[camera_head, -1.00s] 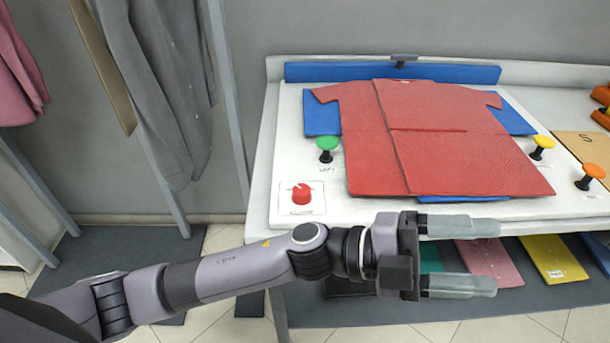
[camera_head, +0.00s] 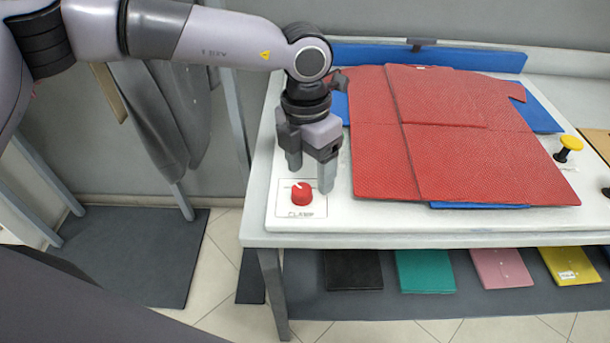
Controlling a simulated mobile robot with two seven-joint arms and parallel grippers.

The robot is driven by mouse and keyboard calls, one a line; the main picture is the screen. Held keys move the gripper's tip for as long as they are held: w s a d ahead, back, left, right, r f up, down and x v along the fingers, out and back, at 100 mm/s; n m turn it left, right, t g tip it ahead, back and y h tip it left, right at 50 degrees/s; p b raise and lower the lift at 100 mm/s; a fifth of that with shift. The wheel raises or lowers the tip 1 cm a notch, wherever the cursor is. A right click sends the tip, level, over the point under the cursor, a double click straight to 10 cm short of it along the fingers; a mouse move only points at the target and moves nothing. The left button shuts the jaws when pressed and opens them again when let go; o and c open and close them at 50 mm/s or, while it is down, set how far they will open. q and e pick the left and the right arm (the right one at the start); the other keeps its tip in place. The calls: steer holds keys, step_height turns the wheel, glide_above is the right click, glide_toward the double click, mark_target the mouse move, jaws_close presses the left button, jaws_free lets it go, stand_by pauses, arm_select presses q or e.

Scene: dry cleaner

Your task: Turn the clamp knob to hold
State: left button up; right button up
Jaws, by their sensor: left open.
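The red clamp knob (camera_head: 302,194) sits on a white labelled plate (camera_head: 283,210) at the front left of the white table (camera_head: 390,225). A pale mark shows on the knob's top. My left gripper (camera_head: 310,178) is open and points down just above and behind the knob, with one finger on each side of it in the picture. I cannot tell whether the fingers touch the knob. The green button is hidden behind my left arm. My right gripper is not in view.
A folded red garment (camera_head: 490,160) lies on a blue board to the right of the knob. A yellow button (camera_head: 567,148) stands farther right. Coloured panels, including a green one (camera_head: 424,270), lie on the shelf below. Grey clothes (camera_head: 160,125) hang at left.

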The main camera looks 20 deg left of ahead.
mark_target(302, 189)
arm_select(q)
steer(key=shift+w+a+r, duration=0.35)
steer(key=shift+w+a, duration=0.2)
steer(key=shift+a, duration=0.2)
steer(key=shift+w+a+y, duration=0.1)
steer(key=shift+a+y, duration=0.15)
steer(key=shift+y, duration=0.05)
step_height(302, 189, down, 7)
steer(key=shift+r+p, duration=0.1)
steer(key=shift+p, duration=0.55)
steer(key=c, duration=1.1)
